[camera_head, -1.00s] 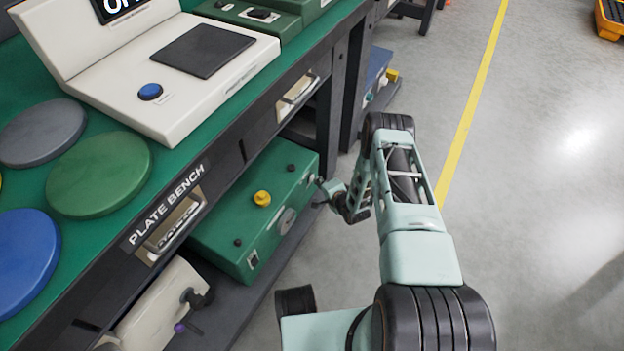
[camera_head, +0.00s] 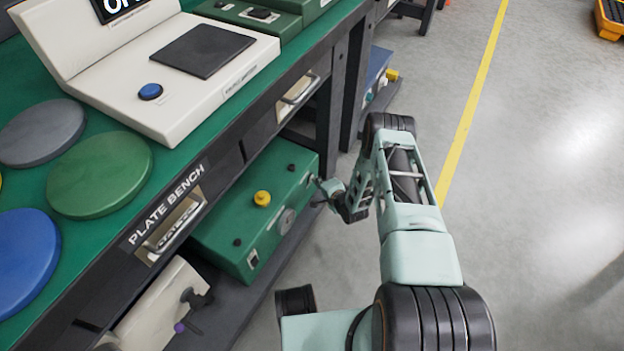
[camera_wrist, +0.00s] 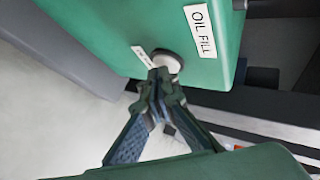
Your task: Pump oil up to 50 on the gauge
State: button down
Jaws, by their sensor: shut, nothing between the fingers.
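A green box (camera_head: 232,210) sits on the lower shelf under the plate bench, with a yellow knob (camera_head: 262,198), small black knobs on top and a round dial (camera_head: 287,220) on its side. In the wrist view the green box (camera_wrist: 120,22) carries an "OIL FILL" label (camera_wrist: 200,30), a second small label and a pale round fitting (camera_wrist: 168,60). My gripper (camera_wrist: 160,78) is shut and empty, its tips in front of the fitting and partly covering it; contact cannot be told. My gripper (camera_head: 318,186) is beside the box's right end in the head view. No dial reading is legible.
The plate bench (camera_head: 215,145) overhangs the box, with several round plates and a white console (camera_head: 205,100) on top. A cream device (camera_head: 160,305) stands on the shelf nearer me.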

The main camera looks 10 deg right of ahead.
jog(key=shift+s+d, duration=0.4)
jog(key=shift+d, duration=0.1)
jog(key=s+d, duration=0.1)
jog(key=d, duration=0.1)
jog(key=s+d, duration=0.2)
dwell(0.4)
jog(key=c, duration=2.7)
grip_release()
